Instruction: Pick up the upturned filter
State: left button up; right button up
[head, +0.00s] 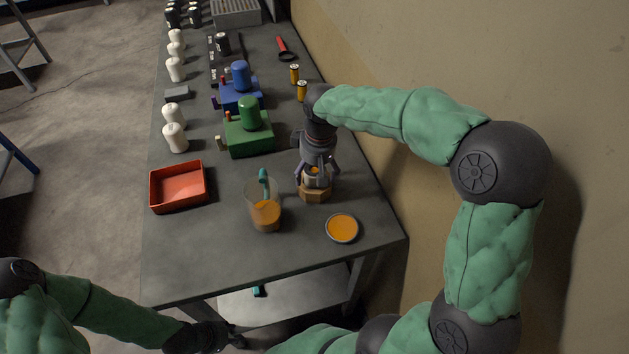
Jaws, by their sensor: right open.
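A small silver cylinder with an orange top stands in a brown angular holder (314,195) near the table's right edge. It looks like the upturned filter (316,182), but the gripper partly hides it. My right gripper (317,172) points down over it, with its fingers open and spread around its upper part. I cannot tell whether they touch it. My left gripper (228,338) is low, in front of the table and below its top. It is dark and small in view, and I cannot tell its jaw state.
A clear jug (264,214) of orange liquid with a teal item and a round orange-filled dish (342,228) stand near the holder. A red tray (178,187), several white cylinders (175,138), green (248,135) and blue (238,93) devices stand farther off. The front left tabletop is clear.

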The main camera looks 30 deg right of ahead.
jog(key=shift+f, duration=0.1)
jog(key=shift+c, duration=0.3)
jog(key=c, duration=1.5)
jog(key=shift+r+p, duration=1.8)
jog(key=shift+r, duration=3.15)
jog(key=shift+r, duration=0.1)
